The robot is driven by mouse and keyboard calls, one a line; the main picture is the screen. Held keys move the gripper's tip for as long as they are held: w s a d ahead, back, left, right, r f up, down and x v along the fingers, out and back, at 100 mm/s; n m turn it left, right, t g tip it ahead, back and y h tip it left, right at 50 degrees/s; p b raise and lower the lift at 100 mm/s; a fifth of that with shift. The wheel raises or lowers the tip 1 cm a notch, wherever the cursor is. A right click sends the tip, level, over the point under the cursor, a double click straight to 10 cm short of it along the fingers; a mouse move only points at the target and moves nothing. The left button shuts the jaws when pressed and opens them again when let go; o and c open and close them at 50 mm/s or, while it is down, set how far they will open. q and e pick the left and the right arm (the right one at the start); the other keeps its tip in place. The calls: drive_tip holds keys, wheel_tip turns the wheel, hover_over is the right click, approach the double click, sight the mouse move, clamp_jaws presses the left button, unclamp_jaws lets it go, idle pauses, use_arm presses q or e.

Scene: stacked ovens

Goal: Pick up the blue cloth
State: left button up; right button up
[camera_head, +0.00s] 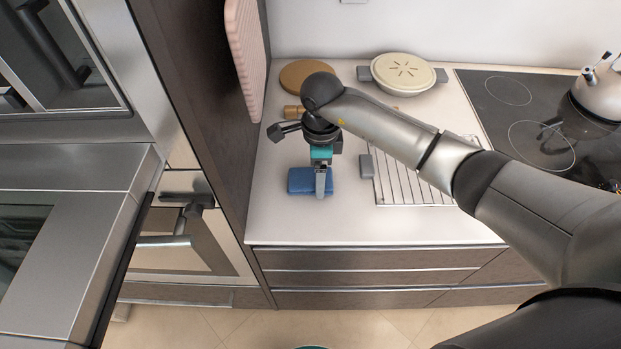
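The blue cloth (300,181) is a small folded block lying flat on the white counter, near its left front part. My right arm comes in from the right, and its gripper (321,192) points down over the cloth's right half. The fingers overlap the cloth in this view and hide part of it. I cannot tell whether they touch it or whether they are apart or closed. My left gripper does not show.
A wire rack (415,185) with a grey handle lies right of the cloth. A lidded pot (403,72) and a round wooden board (306,74) stand behind. A cooktop (500,110) with a kettle (598,92) is at right. A dark cabinet wall and ovens (75,165) bound the left.

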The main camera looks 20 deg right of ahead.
drive_tip(key=c, duration=0.8)
drive_tip(key=shift+r, duration=0.15)
wheel_tip(320, 180, up, 28)
drive_tip(key=p, duration=0.2)
idle(0.4)
